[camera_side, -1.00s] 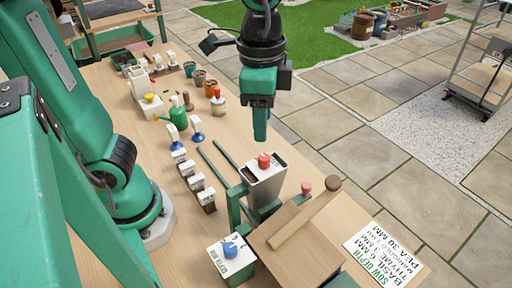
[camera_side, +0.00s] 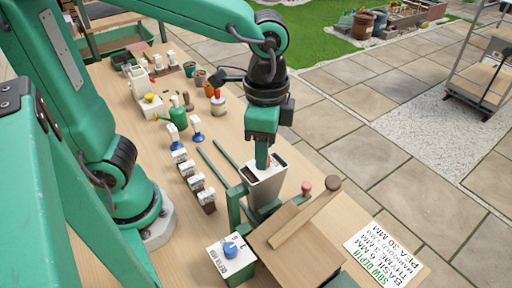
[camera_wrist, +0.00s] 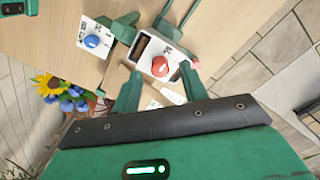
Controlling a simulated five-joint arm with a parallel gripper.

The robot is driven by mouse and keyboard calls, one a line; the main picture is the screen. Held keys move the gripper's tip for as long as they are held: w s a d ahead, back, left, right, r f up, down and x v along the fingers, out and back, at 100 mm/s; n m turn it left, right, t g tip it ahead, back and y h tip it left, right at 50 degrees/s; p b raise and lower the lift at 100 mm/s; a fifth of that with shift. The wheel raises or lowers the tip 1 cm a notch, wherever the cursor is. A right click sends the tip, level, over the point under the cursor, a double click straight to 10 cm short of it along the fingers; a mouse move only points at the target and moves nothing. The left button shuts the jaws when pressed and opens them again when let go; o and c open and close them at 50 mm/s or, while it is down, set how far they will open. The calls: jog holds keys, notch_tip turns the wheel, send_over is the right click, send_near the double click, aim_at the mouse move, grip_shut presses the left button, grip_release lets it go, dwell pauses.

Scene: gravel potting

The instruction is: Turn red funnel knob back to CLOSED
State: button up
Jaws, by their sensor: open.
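The red funnel knob (camera_wrist: 160,66) sits on the white top of the funnel (camera_wrist: 148,50) in the wrist view. In the side view the pale, tapered funnel (camera_side: 268,192) stands in a green frame, and my finger hides most or all of its knob. My gripper (camera_wrist: 161,74) is open, with one finger on each side of the red knob in the wrist view. In the side view my gripper (camera_side: 262,164) points down directly over the funnel top. I cannot tell whether the fingers touch the knob. The knob's position marking is too small to read.
A white box with a blue knob (camera_side: 230,250) stands left of the funnel. A wooden box (camera_side: 290,238) with a wooden bar (camera_side: 305,215) lies in front, with another red knob (camera_side: 306,186) beside it. Several small labelled blocks and bottles line the bench behind.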

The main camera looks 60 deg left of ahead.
jog(key=shift+f, duration=1)
grip_shut()
